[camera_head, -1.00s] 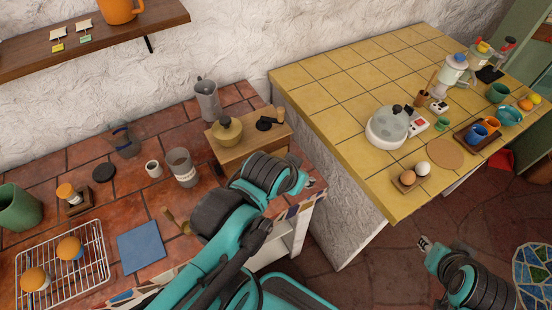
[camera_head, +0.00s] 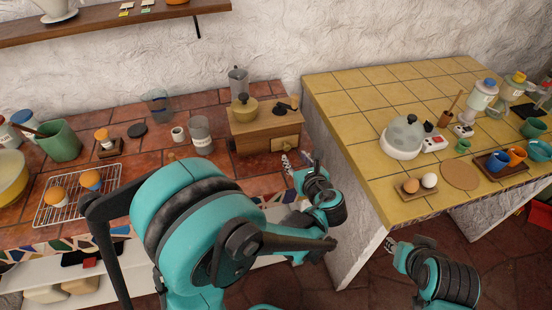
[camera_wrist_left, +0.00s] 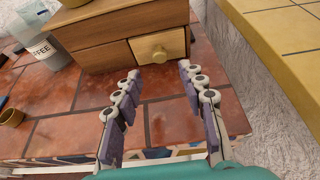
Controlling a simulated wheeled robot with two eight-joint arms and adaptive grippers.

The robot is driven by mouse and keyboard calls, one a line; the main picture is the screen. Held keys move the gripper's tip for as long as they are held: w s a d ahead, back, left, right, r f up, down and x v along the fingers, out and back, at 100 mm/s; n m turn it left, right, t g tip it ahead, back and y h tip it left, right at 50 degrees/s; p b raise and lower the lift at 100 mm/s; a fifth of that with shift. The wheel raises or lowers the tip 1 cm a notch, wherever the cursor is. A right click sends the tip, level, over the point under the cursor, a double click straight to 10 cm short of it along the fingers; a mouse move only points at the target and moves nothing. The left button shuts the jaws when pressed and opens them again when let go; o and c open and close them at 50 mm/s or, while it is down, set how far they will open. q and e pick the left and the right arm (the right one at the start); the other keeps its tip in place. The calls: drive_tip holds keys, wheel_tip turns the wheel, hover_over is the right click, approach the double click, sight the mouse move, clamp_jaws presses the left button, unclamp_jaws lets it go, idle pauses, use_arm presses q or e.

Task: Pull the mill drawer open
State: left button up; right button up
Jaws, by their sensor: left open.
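The wooden coffee mill (camera_head: 262,131) stands on the red tiled counter, with a brass bowl (camera_head: 244,108) and a crank on top. Its drawer (camera_head: 284,143) is a pale front panel at the lower right and looks shut. In the left wrist view the drawer (camera_wrist_left: 148,49) has a round light knob (camera_wrist_left: 159,53). My left gripper (camera_head: 287,165) is in front of the mill at the counter's front edge. In the wrist view its fingers (camera_wrist_left: 158,80) are apart and empty, short of the knob.
A glass coffee jar (camera_head: 201,136) and a small cup (camera_head: 178,134) stand left of the mill. A wire rack (camera_head: 60,212) holds buns at the left. A yellow tiled counter (camera_head: 345,110) rises just right of the mill, across a narrow gap.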

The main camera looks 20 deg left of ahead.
sight(288, 148)
use_arm(q)
drive_tip(key=shift+w+a+f, duration=0.2)
drive_tip(key=shift+w+a, duration=0.05)
drive_tip(key=shift+w, duration=0.05)
drive_tip(key=b+x, duration=0.2)
drive_tip(key=x, duration=0.5)
